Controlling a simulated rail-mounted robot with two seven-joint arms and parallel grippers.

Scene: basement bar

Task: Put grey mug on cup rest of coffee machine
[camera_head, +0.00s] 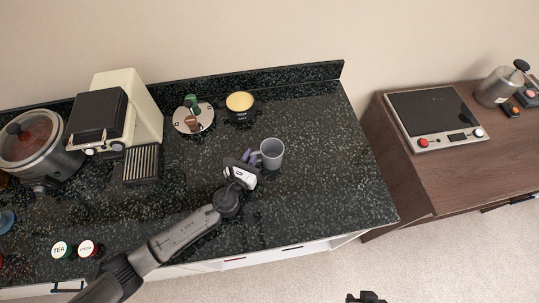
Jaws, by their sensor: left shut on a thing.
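The grey mug (272,153) stands upright, on or just above the dark speckled counter, right of the coffee machine. My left gripper (251,160) is shut on it at its left side, where the handle is largely hidden by the fingers. The cream and black coffee machine (143,108) stands at the counter's back left. Its slatted cup rest (142,164) sticks out at the front right and is empty. My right gripper (366,297) shows only as a dark tip at the bottom edge, and its jaws cannot be made out.
A round tray (184,125) with small items and a dark bowl with yellow contents (240,103) stand behind. A round cooker (37,146) is at the left. Jars (61,249) stand at the front. The counter's right part is clear. A wooden cabinet (455,175) stands right.

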